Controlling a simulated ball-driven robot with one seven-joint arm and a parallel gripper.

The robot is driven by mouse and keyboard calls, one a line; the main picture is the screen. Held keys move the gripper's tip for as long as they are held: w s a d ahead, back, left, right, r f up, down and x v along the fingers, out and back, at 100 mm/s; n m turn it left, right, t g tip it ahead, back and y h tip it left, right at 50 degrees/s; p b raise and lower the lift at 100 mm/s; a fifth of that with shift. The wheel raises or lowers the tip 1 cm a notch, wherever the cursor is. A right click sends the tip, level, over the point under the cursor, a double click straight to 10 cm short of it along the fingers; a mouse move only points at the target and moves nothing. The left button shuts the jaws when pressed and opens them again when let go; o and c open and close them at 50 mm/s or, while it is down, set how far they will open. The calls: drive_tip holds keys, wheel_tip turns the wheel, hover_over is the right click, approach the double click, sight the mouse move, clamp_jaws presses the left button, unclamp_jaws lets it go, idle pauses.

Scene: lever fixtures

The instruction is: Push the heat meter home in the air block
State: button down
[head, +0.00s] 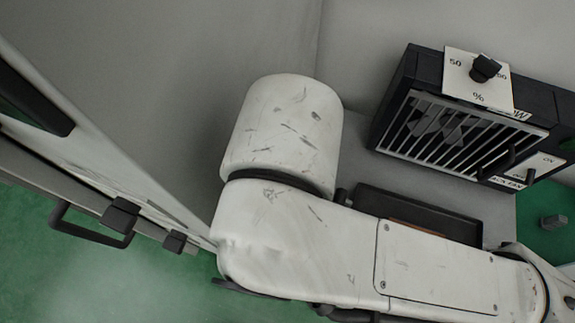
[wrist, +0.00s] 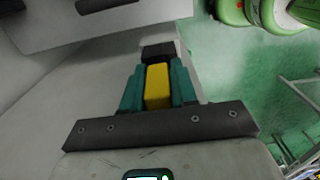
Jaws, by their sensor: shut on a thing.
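The dark box with a slatted metal grille (head: 460,130), which looks like the air block, stands at the upper right of the head view. It carries a dial plate marked 50 and %, a W label and an AUX FAN switch plate. In the wrist view my gripper (wrist: 158,82) has its teal fingers shut on a yellow block (wrist: 157,86). A dark piece (wrist: 158,50) sits at the fingertips, against a pale grey surface. I cannot tell whether the yellow block is the heat meter, or whether it touches the dark piece. My gripper is outside the head view.
A black tray (head: 420,214) lies below the grille box, partly behind my arm. A grey panel with a dark slot (wrist: 100,5) spans the wrist view's top left. Green rounded objects (wrist: 270,14) and a wire rack (wrist: 300,100) are at right. Green floor shows there.

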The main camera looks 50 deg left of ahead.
drive_tip(key=c, duration=0.8)
unclamp_jaws()
wheel_tip(320, 180, up, 11)
drive_tip(key=shift+f+p, duration=0.15)
drive_tip(key=shift+p, duration=0.3)
